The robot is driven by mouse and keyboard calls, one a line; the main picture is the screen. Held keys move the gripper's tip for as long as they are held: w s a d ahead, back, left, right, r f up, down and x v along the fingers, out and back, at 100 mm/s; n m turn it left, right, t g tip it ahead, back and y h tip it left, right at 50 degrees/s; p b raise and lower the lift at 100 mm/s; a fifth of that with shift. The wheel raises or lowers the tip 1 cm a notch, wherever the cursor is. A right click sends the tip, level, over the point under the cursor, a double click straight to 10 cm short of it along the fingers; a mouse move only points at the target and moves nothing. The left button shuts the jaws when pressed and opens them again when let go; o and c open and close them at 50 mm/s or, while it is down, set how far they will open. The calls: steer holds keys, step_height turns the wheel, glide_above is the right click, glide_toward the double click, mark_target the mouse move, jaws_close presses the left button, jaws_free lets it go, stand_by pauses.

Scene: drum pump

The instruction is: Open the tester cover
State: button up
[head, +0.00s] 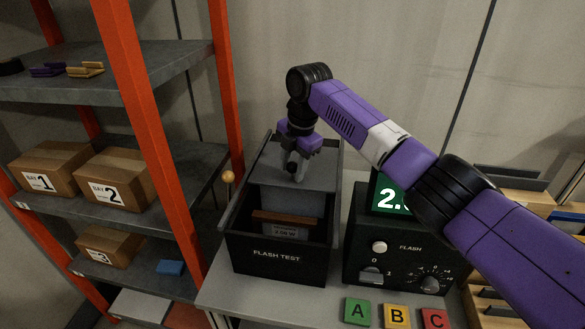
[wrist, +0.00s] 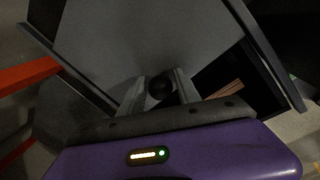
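The tester is a black box marked FLASH TEST (head: 276,257) on the grey bench. Its grey cover (head: 268,168) lies over the rear part, and the front part is uncovered. The cover also fills much of the wrist view (wrist: 130,40). Inside the opening are a brown strip and a small label (head: 285,231).
A black flash console (head: 405,247) with a green display stands right of the tester. Colored A, B and C blocks (head: 397,316) lie in front. An orange-post shelf with boxes (head: 115,187) is on the left. A yellow ball on a rod (head: 228,177) stands close by the tester's left side.

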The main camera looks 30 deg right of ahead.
steer(key=r, duration=0.2)
steer(key=s+r, duration=0.1)
steer(key=r, duration=0.2)
steer(key=r+b, duration=0.1)
steer(key=r, duration=0.1)
steer(key=shift+s+d+r, duration=0.2)
steer(key=shift+d+r, duration=0.05)
steer(key=shift+r, duration=0.05)
steer(key=shift+s, duration=0.1)
stand_by(0.4)
